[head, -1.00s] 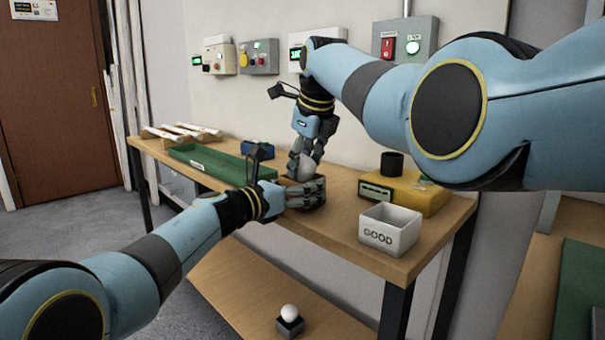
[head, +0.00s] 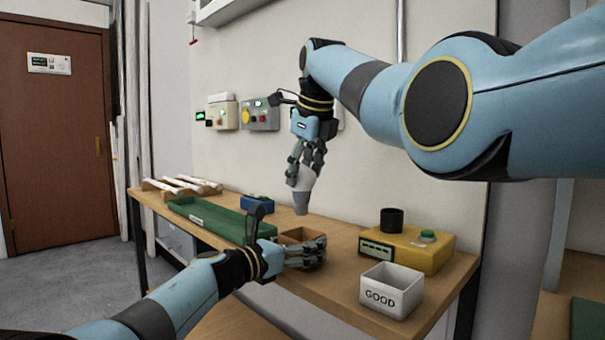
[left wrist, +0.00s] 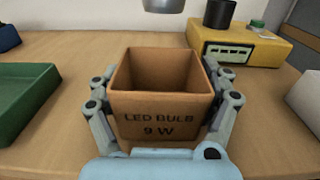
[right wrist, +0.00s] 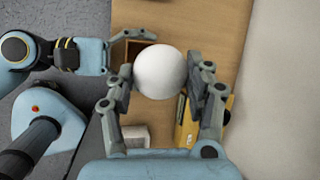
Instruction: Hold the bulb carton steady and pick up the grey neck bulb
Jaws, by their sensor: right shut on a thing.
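The bulb (head: 306,189) hangs in my right gripper (head: 305,165), globe up between the fingers and grey neck pointing down, above the carton and clear of it. Its white globe (right wrist: 160,72) fills the space between the fingers in the right wrist view. The brown bulb carton (left wrist: 160,100), marked "LED BULB 9 W", stands upright on the bench and looks empty inside. My left gripper (head: 306,252) has its fingers along both sides of the carton. The bulb's grey end (left wrist: 148,5) shows at the top of the left wrist view.
A yellow tester (head: 408,246) with a black socket stands right of the carton. A white GOOD box (head: 390,291) sits at the front right. A green tray (head: 215,219) and a blue item (head: 257,202) lie to the left.

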